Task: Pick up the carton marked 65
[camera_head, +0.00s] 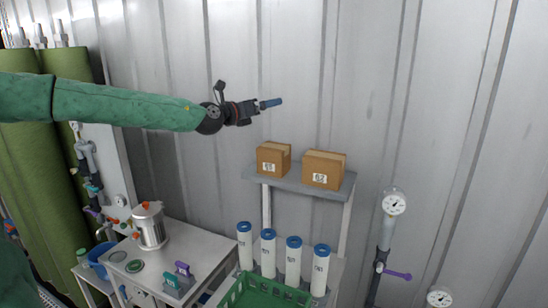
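Two brown cartons stand apart on a small grey shelf. The left carton (273,159) is smaller, and its white label is too small to read surely. The right carton (323,170) is wider, and its label looks like 62. My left arm reaches in from the left in a green sleeve. My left gripper (271,103) is above the left carton, clear of it, with its blue fingertips pointing right. The fingers overlap in this view, so I cannot tell whether they are open. My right gripper is not in view.
The shelf (290,184) stands against a corrugated metal wall. Below it are several white cylinders with blue caps (293,262) and a green crate (262,296). A metal pot (150,226) stands on a bench at left. A gauge pipe (386,235) rises right of the shelf.

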